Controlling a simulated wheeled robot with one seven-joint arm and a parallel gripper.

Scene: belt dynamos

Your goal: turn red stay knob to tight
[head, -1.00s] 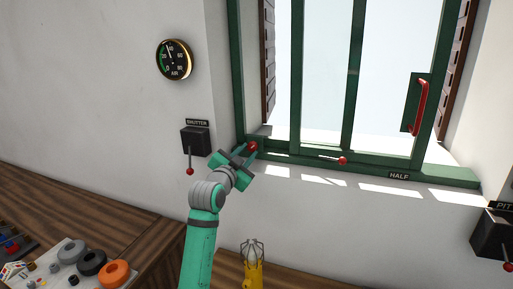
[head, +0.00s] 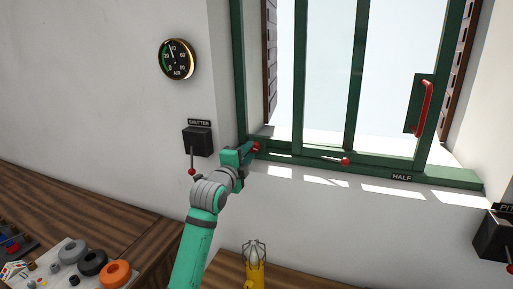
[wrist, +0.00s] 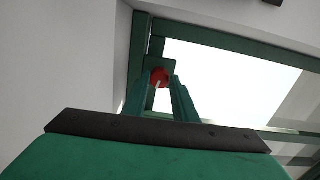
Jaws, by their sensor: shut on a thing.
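The red stay knob (head: 256,147) sits at the lower left corner of the green window frame. It also shows in the wrist view (wrist: 159,77), a red round knob with a pale mark on its face, between my fingertips. My gripper (head: 251,150) reaches it from the left and below and is shut on it. In the wrist view the two green fingers (wrist: 160,88) stand on either side of the knob. The fingers hide part of the knob's sides.
A second red knob (head: 345,161) sits on the sill rail beside a HALF label (head: 401,177). A shutter lever box (head: 197,141) is on the wall close left of my arm. A yellow stand (head: 254,265) is below, and a red window handle (head: 425,108) is at right.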

